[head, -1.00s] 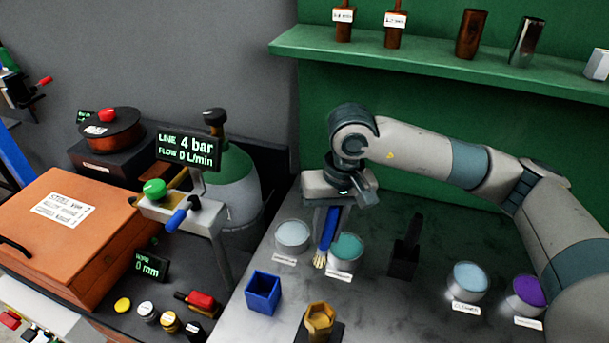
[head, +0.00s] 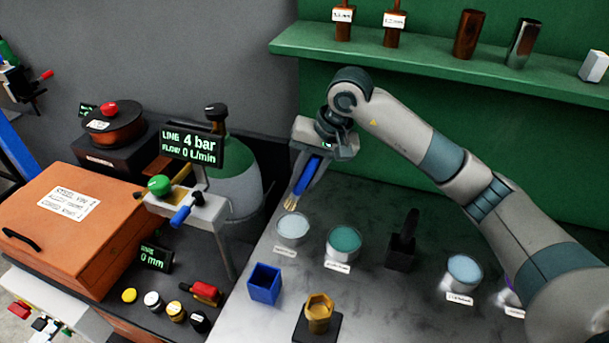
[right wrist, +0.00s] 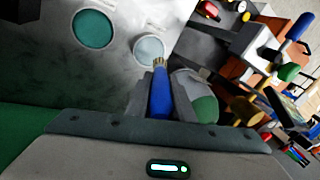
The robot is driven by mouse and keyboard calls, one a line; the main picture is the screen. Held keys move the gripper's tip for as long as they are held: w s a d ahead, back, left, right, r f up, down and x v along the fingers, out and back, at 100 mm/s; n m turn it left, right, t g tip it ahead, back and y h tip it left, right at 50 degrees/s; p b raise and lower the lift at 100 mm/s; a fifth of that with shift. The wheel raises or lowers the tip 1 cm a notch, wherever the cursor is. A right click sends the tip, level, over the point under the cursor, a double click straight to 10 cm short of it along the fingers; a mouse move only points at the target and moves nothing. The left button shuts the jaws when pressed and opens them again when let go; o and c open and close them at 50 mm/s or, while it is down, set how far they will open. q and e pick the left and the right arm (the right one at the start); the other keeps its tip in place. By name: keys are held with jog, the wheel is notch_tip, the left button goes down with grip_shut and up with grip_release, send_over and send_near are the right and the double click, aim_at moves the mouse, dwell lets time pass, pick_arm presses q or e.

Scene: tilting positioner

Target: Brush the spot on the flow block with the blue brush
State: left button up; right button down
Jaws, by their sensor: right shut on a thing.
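The blue brush (head: 306,177) is held in my right gripper (head: 309,172), which is shut on its handle. The brush is tilted, with its pale bristles pointing down and left in the head view. The bristles show just beyond the pale-blue pot (head: 293,228); I cannot tell their height above it. In the right wrist view the brush (right wrist: 160,96) points toward that pot (right wrist: 149,49). A grey block (head: 190,207) with a green knob and blue handle stands to the left by the flow display; it may be the flow block. No spot is discernible on it. My left gripper is not in view.
A teal pot (head: 343,243), a black brush in its holder (head: 402,258) and another pale pot (head: 464,272) stand on the grey table. An empty-looking blue holder (head: 265,285) and a brass hex piece (head: 319,308) are in front. The display (head: 191,146) rises behind the grey block.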

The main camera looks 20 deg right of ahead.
jog(key=shift+f, duration=2.9)
jog(key=shift+f+b, duration=0.55)
jog(key=shift+b, duration=0.2)
jog(key=shift+s+f+b, duration=0.2)
jog(key=shift+b, duration=0.45)
dwell(2.4)
jog(key=shift+r, duration=0.1)
jog(key=shift+w+r+p, duration=0.15)
jog(key=shift+r+p, duration=0.3)
jog(key=shift+r, duration=3.15)
